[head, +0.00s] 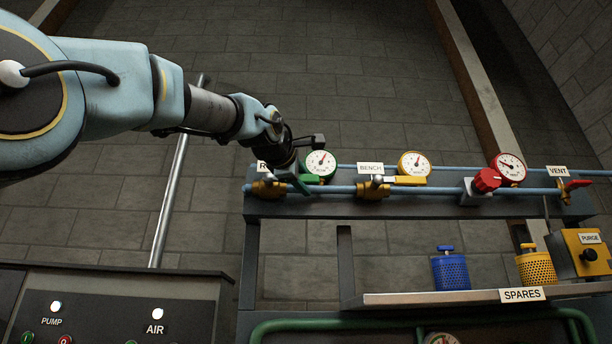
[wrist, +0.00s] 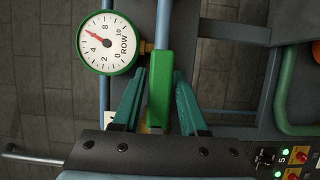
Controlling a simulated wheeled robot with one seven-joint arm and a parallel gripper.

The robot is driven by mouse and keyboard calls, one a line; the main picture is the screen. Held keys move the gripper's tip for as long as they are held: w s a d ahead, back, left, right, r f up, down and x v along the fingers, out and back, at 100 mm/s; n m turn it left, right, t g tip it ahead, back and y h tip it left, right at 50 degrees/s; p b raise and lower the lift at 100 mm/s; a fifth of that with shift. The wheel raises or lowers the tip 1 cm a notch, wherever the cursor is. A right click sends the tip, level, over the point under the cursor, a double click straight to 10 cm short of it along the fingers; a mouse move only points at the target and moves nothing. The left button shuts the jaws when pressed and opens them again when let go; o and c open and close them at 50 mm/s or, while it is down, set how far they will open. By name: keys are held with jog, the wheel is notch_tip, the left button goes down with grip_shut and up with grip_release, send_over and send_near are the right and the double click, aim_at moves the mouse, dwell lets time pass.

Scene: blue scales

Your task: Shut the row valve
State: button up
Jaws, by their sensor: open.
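The row valve has a green lever handle (wrist: 160,90), which lies in line with the blue pipe in the wrist view. Its brass body (head: 266,189) sits at the left end of the pipe in the head view, partly behind my gripper. My gripper (wrist: 159,73) is open, with one teal finger on each side of the green handle. Narrow gaps show between fingers and handle. The green-rimmed ROW gauge (wrist: 108,43) stands beside the handle, its red needle between 4 and 8; it also shows in the head view (head: 321,163).
To the right are the BENCH valve's yellow handle (head: 409,181), a yellow gauge (head: 414,164), a red knob (head: 487,180), a red gauge (head: 510,168) and the red VENT handle (head: 576,184). Below, a shelf (head: 430,299) holds blue (head: 451,272) and yellow (head: 536,267) canisters.

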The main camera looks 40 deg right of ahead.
jog(key=shift+x, duration=0.9)
jog(key=shift+c, duration=0.2)
grip_shut()
dwell(0.7)
